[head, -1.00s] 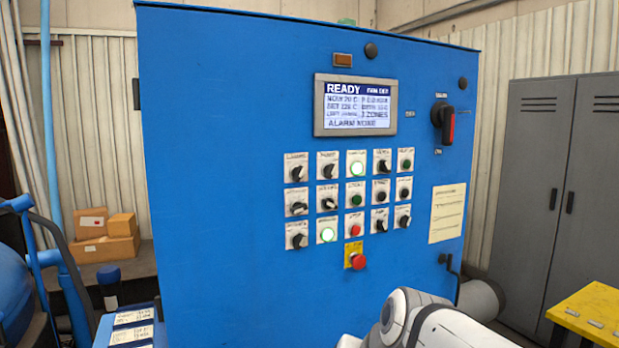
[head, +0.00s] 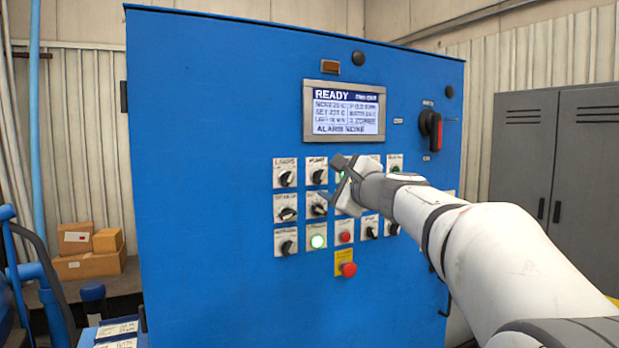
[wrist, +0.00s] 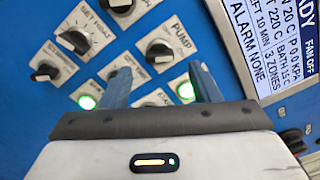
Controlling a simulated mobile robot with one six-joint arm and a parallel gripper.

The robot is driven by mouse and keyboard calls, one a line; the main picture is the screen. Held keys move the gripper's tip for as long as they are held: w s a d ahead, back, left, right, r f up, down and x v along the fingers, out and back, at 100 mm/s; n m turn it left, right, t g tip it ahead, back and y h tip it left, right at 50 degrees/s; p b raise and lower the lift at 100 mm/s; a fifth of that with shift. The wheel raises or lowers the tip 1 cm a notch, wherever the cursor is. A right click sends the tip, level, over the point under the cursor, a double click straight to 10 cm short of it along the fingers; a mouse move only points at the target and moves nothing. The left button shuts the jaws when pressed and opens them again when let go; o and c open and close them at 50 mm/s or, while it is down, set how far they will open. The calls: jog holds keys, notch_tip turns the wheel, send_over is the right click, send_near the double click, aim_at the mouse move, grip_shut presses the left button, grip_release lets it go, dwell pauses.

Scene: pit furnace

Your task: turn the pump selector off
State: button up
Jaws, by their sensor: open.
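The pump selector (wrist: 160,52) is a black rotary knob on a white plate labelled PUMP. In the head view the selector (head: 318,177) is second from the left in the top row of the blue cabinet. My gripper (head: 336,182) is in front of the panel, just right of and slightly below the selector. In the wrist view my gripper (wrist: 161,80) has its two blue-grey fingers spread, with nothing between them. The knob shows beyond the gap between the fingertips, apart from them. I cannot tell exactly which mark its pointer faces.
Several similar knobs and buttons crowd the panel, including a lit button (wrist: 187,90) beside the selector and a red mushroom button (head: 347,269) below. The display (head: 345,110) reads READY. A red-and-black handle (head: 431,128) sticks out at the right. Grey lockers (head: 560,165) stand farther right.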

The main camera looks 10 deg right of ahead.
aim_at(322, 177)
jog(key=shift+p+x, duration=0.35)
jog(key=shift+x, duration=1.65)
jog(key=shift+c, duration=0.6)
